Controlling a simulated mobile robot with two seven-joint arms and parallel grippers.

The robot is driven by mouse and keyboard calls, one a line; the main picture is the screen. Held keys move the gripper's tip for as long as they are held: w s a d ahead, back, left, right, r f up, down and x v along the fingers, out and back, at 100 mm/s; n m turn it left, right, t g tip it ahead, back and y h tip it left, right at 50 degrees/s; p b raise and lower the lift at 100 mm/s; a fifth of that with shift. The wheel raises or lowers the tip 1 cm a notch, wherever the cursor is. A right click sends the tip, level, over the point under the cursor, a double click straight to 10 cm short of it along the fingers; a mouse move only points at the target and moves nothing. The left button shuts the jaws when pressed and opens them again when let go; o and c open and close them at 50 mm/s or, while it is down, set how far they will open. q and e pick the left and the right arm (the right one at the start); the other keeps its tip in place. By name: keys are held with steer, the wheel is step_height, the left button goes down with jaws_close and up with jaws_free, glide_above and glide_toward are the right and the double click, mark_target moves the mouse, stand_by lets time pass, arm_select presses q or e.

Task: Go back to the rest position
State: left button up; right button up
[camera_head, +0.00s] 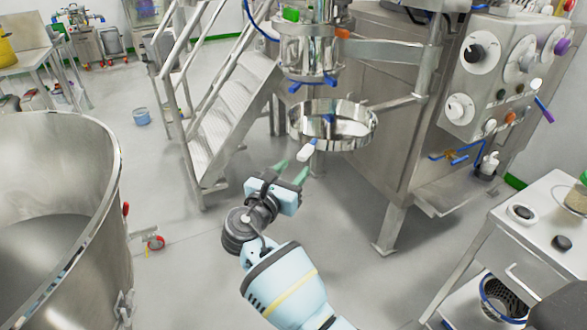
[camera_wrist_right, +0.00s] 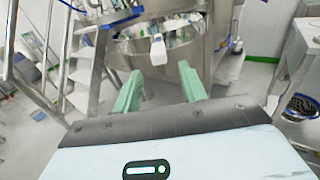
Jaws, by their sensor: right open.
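My right gripper (camera_head: 292,172) is open and empty in the middle of the head view. Its two green fingers stand apart in the right wrist view (camera_wrist_right: 160,88). A small white object with a blue top (camera_head: 307,150) shows just past the fingertips, in front of a shiny steel ring (camera_head: 362,134). It also shows between and beyond the fingers in the right wrist view (camera_wrist_right: 158,50). It looks apart from the fingers; what holds it up I cannot tell. My left gripper is not in view.
A large steel vessel (camera_head: 122,215) stands at the left. Metal stairs (camera_head: 225,125) rise behind my right gripper. A steel machine with a control panel (camera_head: 497,85) fills the right back. A white-topped cart (camera_head: 530,228) stands at the right. Grey floor (camera_head: 185,265) is open between vessel and machine.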

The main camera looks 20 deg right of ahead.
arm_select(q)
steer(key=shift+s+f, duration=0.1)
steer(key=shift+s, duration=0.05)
arm_select(e)
steer(key=s+d+f+m+g+y, duration=0.35)
steer(key=s+f+m, duration=0.35)
steer(key=s+f, duration=0.6)
steer(key=s+d+f+m+g+y, duration=0.35)
steer(key=s+d+f+m, duration=0.2)
steer(key=s+f, duration=0.75)
steer(key=s+a+r+m+g+y, duration=0.1)
steer(key=s+a+m+g+y, duration=0.15)
steer(key=s+m, duration=0.75)
steer(key=s+a+r+m+g+y, duration=0.1)
steer(key=s+m+g+y, duration=0.25)
steer(key=s, duration=1.45)
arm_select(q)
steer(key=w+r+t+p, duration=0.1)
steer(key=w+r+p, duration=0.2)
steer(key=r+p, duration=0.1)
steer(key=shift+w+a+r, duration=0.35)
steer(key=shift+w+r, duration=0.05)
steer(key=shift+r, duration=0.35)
arm_select(e)
steer(key=w+a+f+n+t+y, duration=0.1)
steer(key=w+f+t, duration=0.3)
steer(key=w+t, duration=0.5)
steer(key=shift+w+a+y, duration=0.4)
steer(key=shift+a+y, duration=0.1)
steer(key=shift+a, duration=0.4)
